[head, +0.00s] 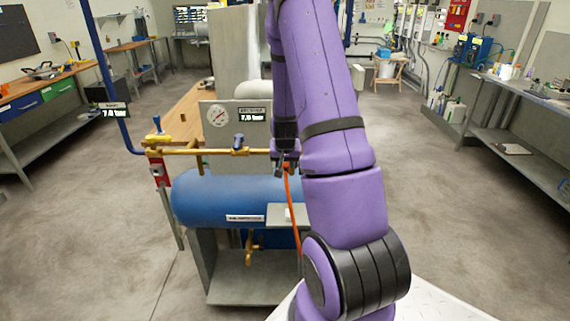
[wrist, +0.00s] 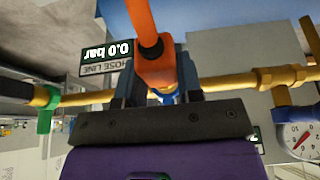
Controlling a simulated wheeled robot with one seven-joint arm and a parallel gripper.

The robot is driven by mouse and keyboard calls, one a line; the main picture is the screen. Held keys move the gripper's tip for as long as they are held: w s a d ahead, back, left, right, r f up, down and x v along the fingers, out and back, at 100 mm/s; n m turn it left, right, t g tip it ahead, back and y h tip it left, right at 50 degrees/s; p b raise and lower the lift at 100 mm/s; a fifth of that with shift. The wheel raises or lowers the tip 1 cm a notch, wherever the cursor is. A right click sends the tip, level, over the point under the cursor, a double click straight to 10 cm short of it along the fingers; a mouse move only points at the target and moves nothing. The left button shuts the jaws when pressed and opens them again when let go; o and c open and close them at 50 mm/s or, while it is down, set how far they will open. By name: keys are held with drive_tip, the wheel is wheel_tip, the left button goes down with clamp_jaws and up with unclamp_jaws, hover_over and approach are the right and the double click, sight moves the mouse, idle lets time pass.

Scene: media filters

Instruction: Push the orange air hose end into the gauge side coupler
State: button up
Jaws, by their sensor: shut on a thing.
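My gripper (wrist: 155,92) is shut on the orange air hose end (wrist: 155,70), with one dark finger on each side of it. The orange hose (wrist: 145,22) runs away from it to the top of the wrist view and hangs down in the head view (head: 294,215). A brass pipe (wrist: 228,82) shows on both sides of the fingers. The round gauge (head: 223,116) stands left of my gripper in the head view, and at lower right in the wrist view (wrist: 300,138). My gripper and the hose end hide any coupler mouth; I cannot tell whether they touch.
A blue tank (head: 225,198) on a grey stand lies below the pipe. A sign reads 0.0 bar (wrist: 108,52). Open floor (head: 450,215) lies to the right.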

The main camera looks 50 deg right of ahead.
drive_tip(key=shift+w+d, duration=0.1)
drive_tip(key=o, duration=1)
drive_tip(key=shift+r, duration=0.1)
drive_tip(key=v, duration=1)
drive_tip(key=shift+r, duration=0.25)
